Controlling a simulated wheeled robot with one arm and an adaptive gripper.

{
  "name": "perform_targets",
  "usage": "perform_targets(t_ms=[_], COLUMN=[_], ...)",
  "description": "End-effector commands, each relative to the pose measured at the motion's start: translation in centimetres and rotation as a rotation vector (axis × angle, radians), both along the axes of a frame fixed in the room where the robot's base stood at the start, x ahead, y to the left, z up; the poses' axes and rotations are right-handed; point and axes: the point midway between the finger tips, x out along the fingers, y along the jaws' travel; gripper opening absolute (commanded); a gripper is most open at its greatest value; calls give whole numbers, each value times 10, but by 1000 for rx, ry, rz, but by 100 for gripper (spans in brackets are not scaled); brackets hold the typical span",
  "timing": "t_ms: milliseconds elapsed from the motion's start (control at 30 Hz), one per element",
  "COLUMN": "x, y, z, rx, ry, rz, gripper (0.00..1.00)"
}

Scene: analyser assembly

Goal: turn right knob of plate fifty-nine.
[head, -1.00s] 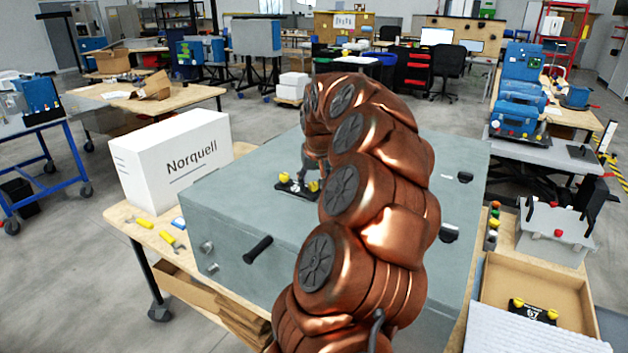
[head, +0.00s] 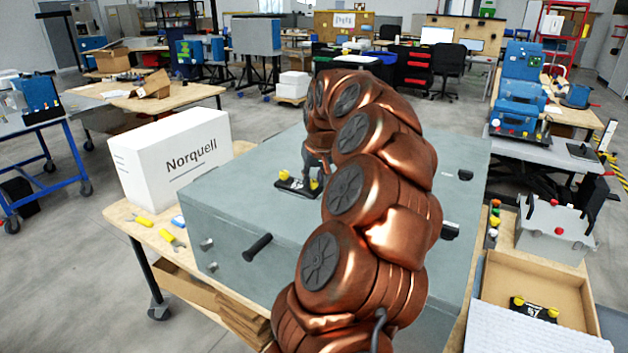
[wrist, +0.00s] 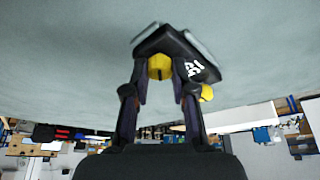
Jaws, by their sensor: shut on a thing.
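A small black plate (head: 296,188) with a white marking and two yellow knobs lies on top of the grey analyser case (head: 240,215). The left knob (head: 284,175) is free. My gripper (head: 314,181) reaches down over the right knob (head: 314,184), partly covering it. In the wrist view, my gripper (wrist: 160,75) has one finger on each side of this knob (wrist: 160,67) and is shut on it. The other knob (wrist: 206,93) shows outside the fingers there. The plate (wrist: 180,48) shows tilted, its number too small to read surely.
A white Norquell box (head: 175,165) stands left of the case. A black handle (head: 257,247) sticks out from the case front. An open cardboard box (head: 490,275) at right holds another black plate (head: 533,309) with yellow knobs. My arm hides much of the case.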

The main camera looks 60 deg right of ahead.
Motion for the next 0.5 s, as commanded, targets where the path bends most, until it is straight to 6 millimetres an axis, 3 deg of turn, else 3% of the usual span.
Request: perform_targets(t_ms=[500], x=[0], y=[-2], z=[0], rx=[-1], ry=[-4], rz=[390], gripper=[0])
